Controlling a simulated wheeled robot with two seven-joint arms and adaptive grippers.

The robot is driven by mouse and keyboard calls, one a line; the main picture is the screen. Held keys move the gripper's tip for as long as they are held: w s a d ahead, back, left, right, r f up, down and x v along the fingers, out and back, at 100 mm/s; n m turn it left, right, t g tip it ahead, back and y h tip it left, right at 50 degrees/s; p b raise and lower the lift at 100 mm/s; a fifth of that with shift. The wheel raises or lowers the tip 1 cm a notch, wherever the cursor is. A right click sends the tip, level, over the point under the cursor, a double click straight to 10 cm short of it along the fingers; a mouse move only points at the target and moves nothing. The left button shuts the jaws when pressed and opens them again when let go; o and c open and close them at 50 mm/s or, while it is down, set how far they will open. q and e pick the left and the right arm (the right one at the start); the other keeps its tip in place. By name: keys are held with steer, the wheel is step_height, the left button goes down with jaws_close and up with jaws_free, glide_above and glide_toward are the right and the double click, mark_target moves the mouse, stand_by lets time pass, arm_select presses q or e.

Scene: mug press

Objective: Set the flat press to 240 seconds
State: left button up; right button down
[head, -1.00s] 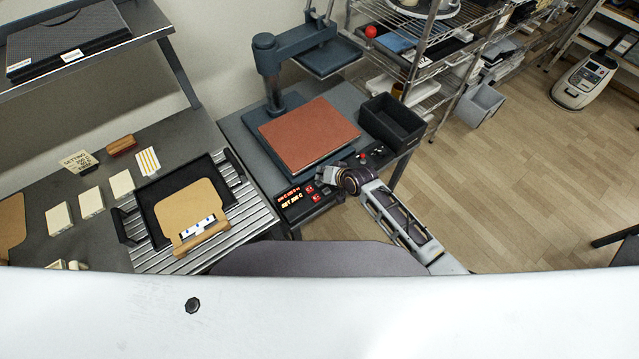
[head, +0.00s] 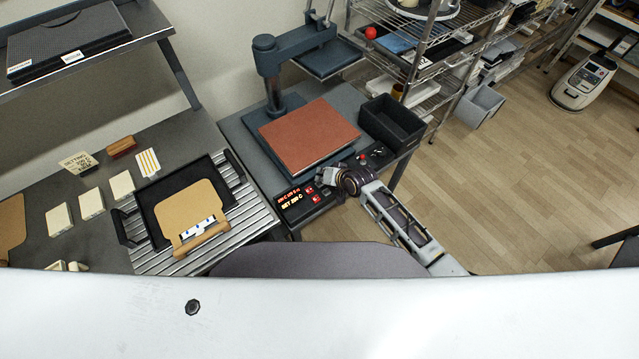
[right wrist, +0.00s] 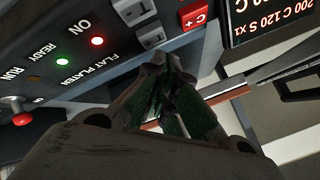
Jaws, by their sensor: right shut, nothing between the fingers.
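The flat press (head: 268,57) stands on the grey table, its upper plate (head: 328,60) swung to the back, clear of the red-brown pad (head: 310,135). Its control panel has a lit display (head: 291,201) and red buttons (head: 309,188). In the right wrist view the display (right wrist: 272,15) is upside down and partly cut off; it shows 200 C 120 S x1. A red C+ button (right wrist: 195,18) and grey buttons (right wrist: 151,37) are beside it. My right gripper (head: 322,174) is shut and empty; its fingertips (right wrist: 165,62) are close to the panel; contact is unclear. My left gripper is out of view.
The ON light (right wrist: 97,41) glows red and the READY light (right wrist: 63,62) green. A red knob (right wrist: 22,119) is on the panel. A black bin (head: 391,121) stands right of the pad. The left bench holds a ribbed rack (head: 150,258) and pale blocks.

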steer(key=shift+f, duration=0.9)
stand_by(1.6)
steer(key=shift+r, duration=0.1)
stand_by(0.3)
steer(key=shift+r+p, duration=0.8)
steer(key=shift+r, duration=0.1)
steer(key=shift+r+p, duration=1.2)
steer(key=shift+p, duration=0.15)
steer(key=shift+r+p, duration=1.1)
steer(key=shift+r, duration=0.1)
stand_by(0.4)
